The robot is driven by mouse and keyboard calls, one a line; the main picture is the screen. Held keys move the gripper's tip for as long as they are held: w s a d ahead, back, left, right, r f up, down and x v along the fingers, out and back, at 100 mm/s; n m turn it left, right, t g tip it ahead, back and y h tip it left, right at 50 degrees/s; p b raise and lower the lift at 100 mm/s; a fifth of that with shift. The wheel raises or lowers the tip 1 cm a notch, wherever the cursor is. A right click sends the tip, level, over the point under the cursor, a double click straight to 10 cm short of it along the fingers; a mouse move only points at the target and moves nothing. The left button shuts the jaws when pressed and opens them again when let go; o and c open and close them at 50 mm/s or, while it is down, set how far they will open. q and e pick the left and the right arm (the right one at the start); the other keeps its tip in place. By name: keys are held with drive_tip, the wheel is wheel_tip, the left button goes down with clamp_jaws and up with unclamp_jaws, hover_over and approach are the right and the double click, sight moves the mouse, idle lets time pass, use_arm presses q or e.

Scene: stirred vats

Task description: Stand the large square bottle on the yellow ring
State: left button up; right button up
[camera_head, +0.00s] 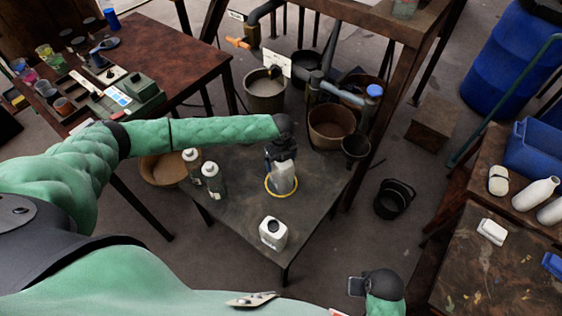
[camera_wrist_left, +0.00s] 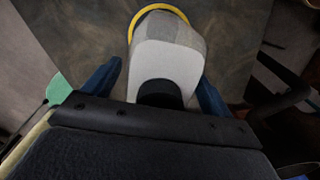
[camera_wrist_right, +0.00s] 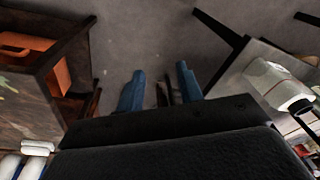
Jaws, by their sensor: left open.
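A large grey square bottle with a pale shoulder (camera_head: 283,178) stands on the table inside the yellow ring (camera_head: 269,191). It looks upright. In the left wrist view the bottle (camera_wrist_left: 165,60) shows its black cap, and an arc of the ring (camera_wrist_left: 157,8) shows past its base. My left gripper (camera_head: 280,153) is at the bottle's top, with its open blue fingers on either side of the bottle and apart from it. The gripper hides the cap in the head view. My right gripper (camera_head: 355,287) is empty and open, away from the table.
A white square bottle with a dark cap (camera_head: 273,234) stands on the same table, nearer the front corner. Two bottles with white caps (camera_head: 213,180) stand at the left, near my left forearm. Buckets (camera_head: 331,125) stand behind the table. The table's right side is clear.

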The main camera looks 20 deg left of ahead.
use_arm(q)
wheel_tip(320, 180, up, 4)
drive_tip(key=shift+b, duration=0.55)
wheel_tip(320, 180, up, 7)
drive_tip(key=shift+f+b, duration=0.15)
drive_tip(key=shift+b, duration=0.5)
drive_tip(key=shift+r, duration=0.3)
drive_tip(key=shift+s+d+r, duration=0.1)
drive_tip(key=shift+d, duration=0.05)
drive_tip(key=s+d+f+n+t+h, duration=0.15)
drive_tip(key=s+d+n+h, duration=0.45)
drive_tip(key=s+d, duration=1.25)
drive_tip(key=s+a+n+y, duration=0.2)
drive_tip(key=s+a+n, duration=0.5)
drive_tip(key=s+n, duration=0.2)
drive_tip(key=s+a+f+n+y, duration=0.1)
drive_tip(key=s+a+n+y, duration=0.1)
drive_tip(key=s+a+n, duration=0.5)
drive_tip(key=s+n, duration=0.2)
drive_tip(key=s, duration=0.1)
drive_tip(key=shift+s+a+f+y, duration=0.3)
drive_tip(key=shift+s+a, duration=0.1)
use_arm(e)
wheel_tip(320, 180, up, 9)
drive_tip(key=s, duration=0.1)
drive_tip(key=shift+s, duration=0.4)
